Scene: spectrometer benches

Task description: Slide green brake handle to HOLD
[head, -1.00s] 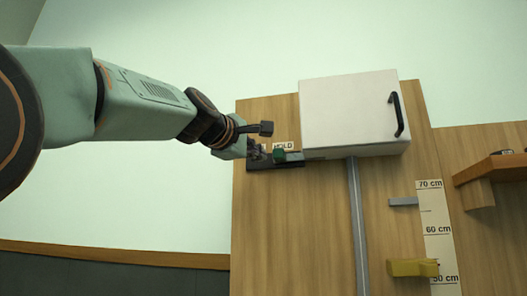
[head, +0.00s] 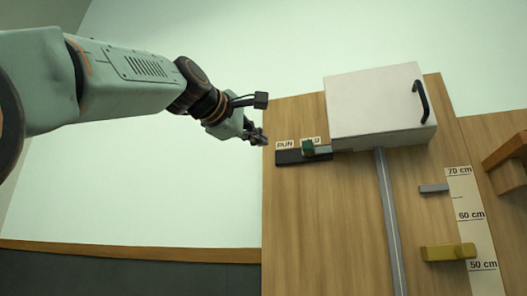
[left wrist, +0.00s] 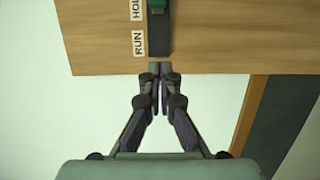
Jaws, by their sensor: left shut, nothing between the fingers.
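The green brake handle (head: 308,147) sits on a dark slide track (head: 289,158) on the wooden board, at the HOLD label (head: 318,140), which it partly covers in the head view. The RUN label (head: 285,145) is uncovered to its left. My left gripper (head: 263,141) is shut and empty, just left of the board's edge and apart from the handle. In the left wrist view, the closed fingertips (left wrist: 160,69) are near the board edge below the track, and the handle (left wrist: 157,5) is cut by the top border beside HOLD. My right gripper is not in view.
A white box (head: 375,108) with a black pull handle is right of the track. Below it are a grey vertical rail (head: 390,215), a yellow block (head: 448,252) and a centimetre scale (head: 471,200). A wooden shelf piece (head: 507,160) is at far right. Left of the board is open.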

